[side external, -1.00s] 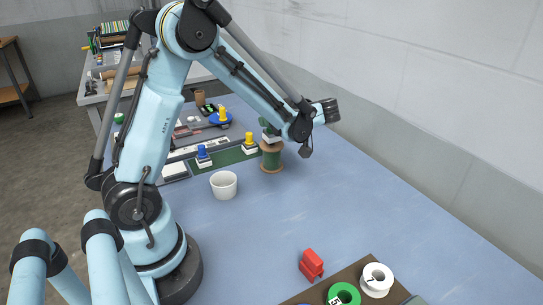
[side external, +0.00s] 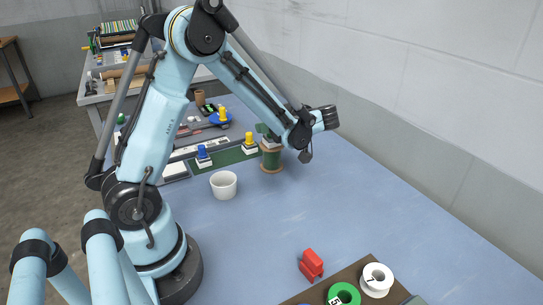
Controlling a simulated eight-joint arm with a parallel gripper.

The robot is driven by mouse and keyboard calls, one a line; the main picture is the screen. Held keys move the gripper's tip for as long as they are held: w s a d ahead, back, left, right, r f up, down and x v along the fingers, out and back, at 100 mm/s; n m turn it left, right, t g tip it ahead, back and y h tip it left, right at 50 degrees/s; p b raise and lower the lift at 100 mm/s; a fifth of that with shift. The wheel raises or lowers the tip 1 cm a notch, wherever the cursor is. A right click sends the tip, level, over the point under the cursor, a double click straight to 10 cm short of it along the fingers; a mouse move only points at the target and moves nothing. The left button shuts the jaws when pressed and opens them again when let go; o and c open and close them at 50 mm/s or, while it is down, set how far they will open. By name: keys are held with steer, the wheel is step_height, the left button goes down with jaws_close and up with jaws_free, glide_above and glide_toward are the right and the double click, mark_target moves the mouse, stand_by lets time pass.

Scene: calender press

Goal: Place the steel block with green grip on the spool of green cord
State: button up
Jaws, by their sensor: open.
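The steel block with green grip (side external: 270,141) is upright at the top of the spool of green cord (side external: 271,158), which stands on the blue table. The arm partly hides the block's grip, and I cannot tell if the block rests fully on the spool. My gripper (side external: 305,155) is small and dark in the side external view, just right of the spool and close to the block. It is open. Its fingertips are too small to make out, and I cannot tell whether they touch anything.
A block with blue grip (side external: 203,156) and one with yellow grip (side external: 249,143) stand on a green strip. A white cup (side external: 224,185) stands left of the spool. A red object (side external: 311,265) and a tray of numbered spools (side external: 318,292) are in front. The right table area is clear.

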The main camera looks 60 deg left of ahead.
steer(key=v, duration=1.2)
steer(key=s+d+f+m+t+h, duration=0.1)
steer(key=s+d+m+t+h, duration=0.3)
steer(key=m, duration=0.6)
steer(key=s+d+f+m+t+h, duration=0.1)
steer(key=s+d+m+t+h, duration=0.3)
steer(key=m+h, duration=0.4)
steer(key=d+m+t, duration=0.1)
steer(key=d+m, duration=0.1)
steer(key=shift+s+d+m+t+h, duration=0.2)
steer(key=shift+s+m+t+h, duration=0.1)
steer(key=shift+s+t, duration=0.1)
